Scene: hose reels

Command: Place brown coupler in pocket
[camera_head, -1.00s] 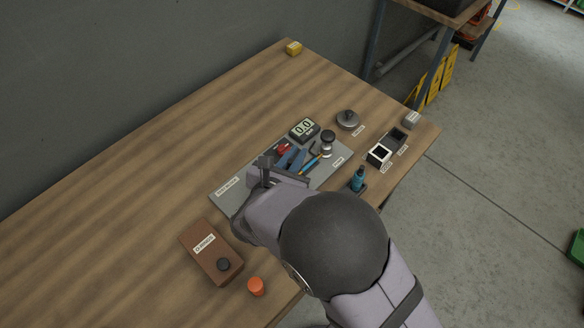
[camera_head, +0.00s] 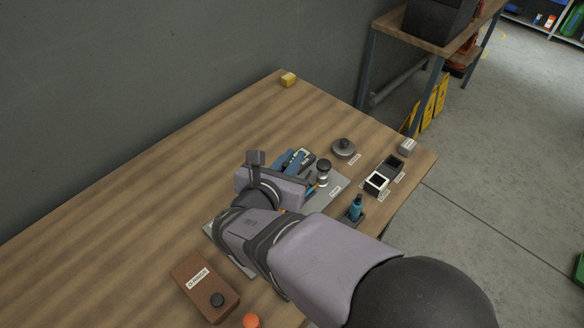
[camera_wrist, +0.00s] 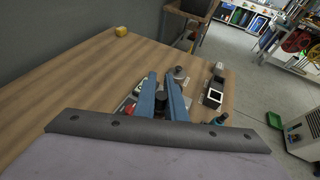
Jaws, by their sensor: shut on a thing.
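My gripper (camera_head: 296,158) is held above the grey mat (camera_head: 329,199). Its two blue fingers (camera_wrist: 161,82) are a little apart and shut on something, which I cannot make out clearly. A dark round shape (camera_wrist: 161,97) shows between the fingers in the wrist view; I cannot tell whether it is held or lies beyond. No coupler can be made out as brown. To the right are two square open pockets side by side, one white-rimmed (camera_head: 376,182) and one dark (camera_head: 391,166). The white-rimmed one also shows in the wrist view (camera_wrist: 213,97).
A dark-topped metal piece (camera_head: 323,170) stands by the mat. A teal bottle (camera_head: 356,208) is near the front edge, and a grey knobbed disc (camera_head: 344,148) is behind. A brown box (camera_head: 204,287) and orange cap (camera_head: 251,321) are at lower left. The left tabletop is clear.

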